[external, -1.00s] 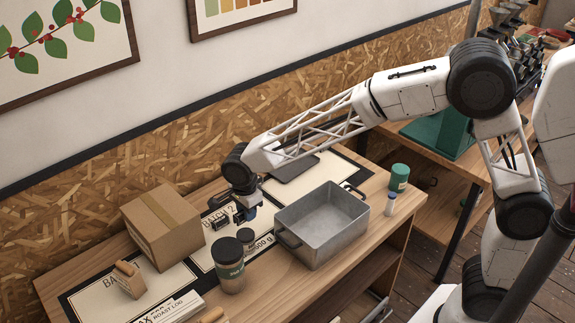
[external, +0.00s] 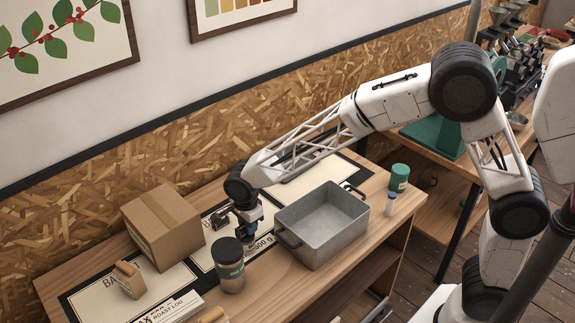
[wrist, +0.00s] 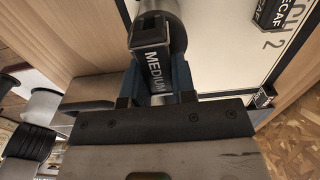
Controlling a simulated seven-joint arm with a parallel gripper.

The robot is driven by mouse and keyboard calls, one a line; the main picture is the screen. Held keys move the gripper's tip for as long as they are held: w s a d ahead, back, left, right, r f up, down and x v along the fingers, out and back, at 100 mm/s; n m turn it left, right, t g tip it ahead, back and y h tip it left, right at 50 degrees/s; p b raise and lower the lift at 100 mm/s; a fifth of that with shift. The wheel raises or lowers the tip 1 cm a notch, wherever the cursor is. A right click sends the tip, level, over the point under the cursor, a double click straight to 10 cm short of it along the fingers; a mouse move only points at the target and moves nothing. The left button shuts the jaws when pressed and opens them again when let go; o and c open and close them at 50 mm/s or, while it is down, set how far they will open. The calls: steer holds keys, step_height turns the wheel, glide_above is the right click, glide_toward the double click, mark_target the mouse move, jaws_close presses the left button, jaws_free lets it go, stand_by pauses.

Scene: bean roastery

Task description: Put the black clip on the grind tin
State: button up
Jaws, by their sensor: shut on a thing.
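A grey round tin (wrist: 172,20) is right beyond the clip at the top of the wrist view, probably the grind tin. I cannot tell whether clip and tin touch. In the external view my gripper hides the clip and most of the small dark-lidded tin there.
The grey metal pan (external: 322,225) stands close to the right of my gripper. A cardboard box (external: 162,228) is at the left. A black "DECAF" block (wrist: 275,14) lies on the mat. A green tin (external: 399,178) and a small white bottle (external: 390,204) stand beyond the pan.

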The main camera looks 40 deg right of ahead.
steer(key=shift+f, duration=0.2)
steer(key=o, duration=0.9)
steer(key=shift+r, duration=0.1)
step_height(320, 180, up, 12)
stand_by(0.5)
stand_by(0.9)
